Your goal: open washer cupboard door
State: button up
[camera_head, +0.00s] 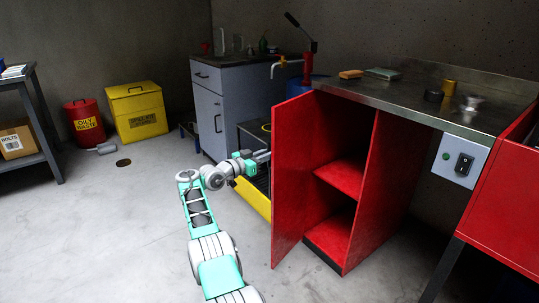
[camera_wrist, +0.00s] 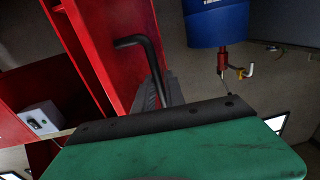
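The red cupboard under the steel bench has its door (camera_head: 298,165) standing wide open, swung out to the left. The cupboard interior (camera_head: 340,178) shows a red middle shelf and a floor, with nothing seen on them. My gripper (camera_head: 262,156) is by the outer left side of the door, at about mid-height. In the wrist view the red door (camera_wrist: 122,70) is close, with a black bent handle (camera_wrist: 150,55) in front of it. My gripper's fingers are mostly hidden, so I cannot tell if they are open or touch the handle.
A grey cabinet (camera_head: 208,112) and a yellow-edged low stand (camera_head: 252,197) are behind my gripper. A blue drum (camera_wrist: 213,22) with a tap shows in the wrist view.

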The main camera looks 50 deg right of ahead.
jog(key=shift+o, duration=0.3)
jog(key=shift+d, duration=0.1)
jog(key=w+a+p, duration=0.1)
jog(key=a+p, duration=0.1)
jog(key=a, duration=0.5)
jog(key=shift+w+a, duration=0.15)
jog(key=shift+a, duration=0.25)
jog(key=shift+c, duration=0.2)
